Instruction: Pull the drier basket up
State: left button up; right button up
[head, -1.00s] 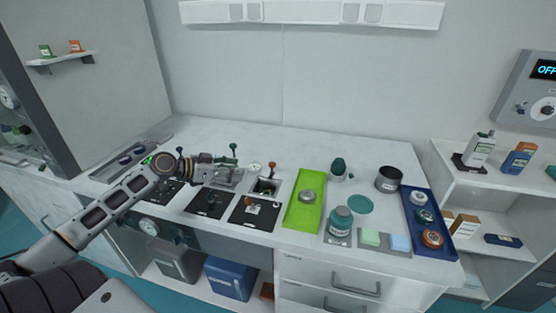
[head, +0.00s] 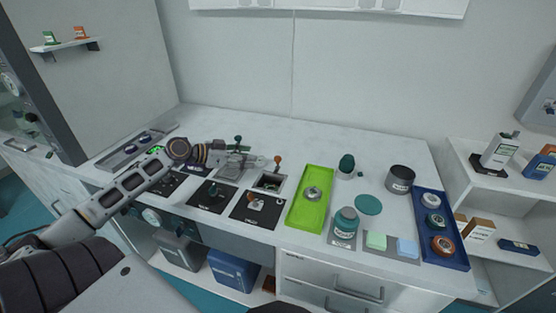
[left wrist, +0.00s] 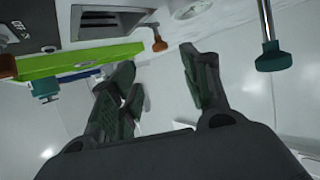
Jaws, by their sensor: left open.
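A square well (head: 268,181) with a pale rim is set in the worktop, with an orange-knobbed upright handle (head: 277,160) at its back edge. I take this for the drier basket; the basket itself is not clear. My left gripper (head: 262,161) is open and empty, just left of the orange handle. In the left wrist view the orange handle (left wrist: 159,41) stands beyond the gap between the open fingers (left wrist: 160,80), apart from them. A green-knobbed handle (head: 238,141) stands behind my gripper; it also shows in the left wrist view (left wrist: 273,57).
Black plates with small knobs (head: 213,196) lie left and front of the well. A lime tray (head: 309,198) lies right of it. A teal jar (head: 345,222), a dark cup (head: 400,178) and a blue tray (head: 441,245) stand farther right.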

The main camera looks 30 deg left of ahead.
aim_at(278, 157)
pick_arm(q)
jog(key=shift+x, duration=1.85)
jog(key=shift+w+d+f+b, duration=0.3)
jog(key=shift+w+d+b, duration=0.1)
jog(key=shift+w, duration=0.15)
jog(key=shift+x, duration=1.15)
jog(key=shift+w+d+f, duration=0.15)
jog(key=shift+w, duration=0.3)
jog(key=shift+b+x, duration=0.3)
jog(key=shift+x, duration=2.2)
pick_arm(e)
jog(key=shift+w+a+r, duration=0.15)
jog(key=shift+w+a, duration=0.25)
jog(key=shift+w, duration=0.25)
jog(key=shift+w+a+r, duration=0.1)
jog(key=shift+w+a, duration=0.3)
jog(key=shift+w, duration=0.25)
pick_arm(q)
jog(key=shift+f, duration=0.1)
pick_arm(e)
jog(key=shift+w, duration=0.1)
